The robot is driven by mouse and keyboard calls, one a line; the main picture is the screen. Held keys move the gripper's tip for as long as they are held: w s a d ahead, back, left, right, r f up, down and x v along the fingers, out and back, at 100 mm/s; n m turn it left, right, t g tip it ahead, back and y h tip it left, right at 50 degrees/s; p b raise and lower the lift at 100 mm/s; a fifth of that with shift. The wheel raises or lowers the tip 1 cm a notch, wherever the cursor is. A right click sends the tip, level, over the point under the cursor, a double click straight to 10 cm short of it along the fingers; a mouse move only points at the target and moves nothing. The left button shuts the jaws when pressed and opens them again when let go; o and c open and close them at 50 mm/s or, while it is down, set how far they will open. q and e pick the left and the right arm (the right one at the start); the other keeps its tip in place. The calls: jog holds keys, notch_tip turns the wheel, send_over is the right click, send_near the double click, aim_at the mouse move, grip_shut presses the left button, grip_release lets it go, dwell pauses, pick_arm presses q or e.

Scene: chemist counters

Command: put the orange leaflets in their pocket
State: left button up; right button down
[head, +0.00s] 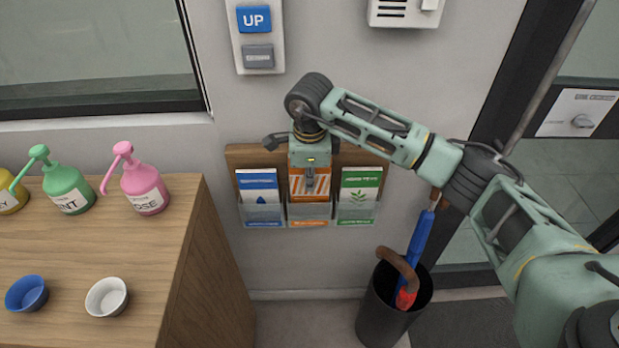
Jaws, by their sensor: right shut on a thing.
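A wooden rack (236,158) on the wall has three clear pockets in a row. Blue leaflets (258,182) are in the left pocket and green leaflets (359,181) in the right one. The middle pocket (308,223) has an orange label. My right gripper (310,183) is in front of the rack, pointing down, shut on orange-and-white striped leaflets (298,190). They stand upright in line with the middle pocket, their lower edge at its mouth. The gripper hides part of them, and I cannot tell how deep they reach. My left gripper is not in view.
A wooden counter (150,255) at the left holds pump bottles (143,187), a blue bowl (27,293) and a white bowl (106,297). A dark bin (385,315) with umbrellas (420,235) stands below right. An UP button panel (256,52) is above the rack.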

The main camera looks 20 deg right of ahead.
jog(key=c, duration=1.8)
grip_release()
jog(key=shift+o, duration=0.2)
jog(key=shift+r, duration=0.1)
jog(key=r, duration=0.4)
jog(key=s+r, duration=0.1)
jog(key=r, duration=0.6)
jog(key=shift+s+a+r, duration=0.2)
jog(key=shift+s+r, duration=0.05)
jog(key=shift+r, duration=0.15)
